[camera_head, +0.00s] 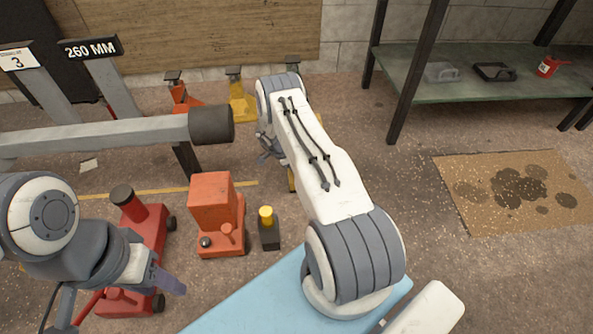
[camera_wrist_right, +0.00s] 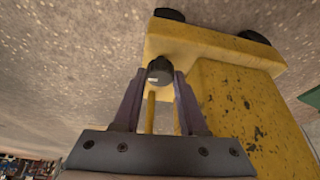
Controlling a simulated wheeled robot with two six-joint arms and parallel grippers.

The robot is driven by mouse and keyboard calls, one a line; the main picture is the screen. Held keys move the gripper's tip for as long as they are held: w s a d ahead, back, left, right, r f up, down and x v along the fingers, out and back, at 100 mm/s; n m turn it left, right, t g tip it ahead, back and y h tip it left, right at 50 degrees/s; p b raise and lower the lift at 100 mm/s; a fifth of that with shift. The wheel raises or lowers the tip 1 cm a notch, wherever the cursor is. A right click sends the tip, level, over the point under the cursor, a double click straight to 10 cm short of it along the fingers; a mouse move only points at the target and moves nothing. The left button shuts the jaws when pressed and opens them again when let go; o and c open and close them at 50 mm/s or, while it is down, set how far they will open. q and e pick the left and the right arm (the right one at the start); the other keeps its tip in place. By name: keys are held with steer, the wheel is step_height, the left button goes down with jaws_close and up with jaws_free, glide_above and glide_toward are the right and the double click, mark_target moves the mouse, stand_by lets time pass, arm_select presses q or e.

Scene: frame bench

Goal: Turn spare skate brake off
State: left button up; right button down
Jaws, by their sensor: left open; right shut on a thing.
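In the right wrist view a yellow skate (camera_wrist_right: 240,105) with dark wheels and chipped paint fills the right side. A black brake knob (camera_wrist_right: 159,71) sits between the fingertips of my right gripper (camera_wrist_right: 160,82), which is shut on it. Thin yellow rods show behind the fingers, below the knob. In the head view my right arm hides most of this spot; only a sliver of yellow (camera_head: 291,180) shows beside it.
A grey beam (camera_head: 100,138) with a dark end crosses the left. A green shelf (camera_head: 470,85) and stained mat (camera_head: 520,190) are at right.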

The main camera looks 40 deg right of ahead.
steer(key=shift+c, duration=2.2)
jaws_free()
steer(key=p+v, duration=0.5)
steer(key=v, duration=0.5)
steer(key=shift+r, duration=0.25)
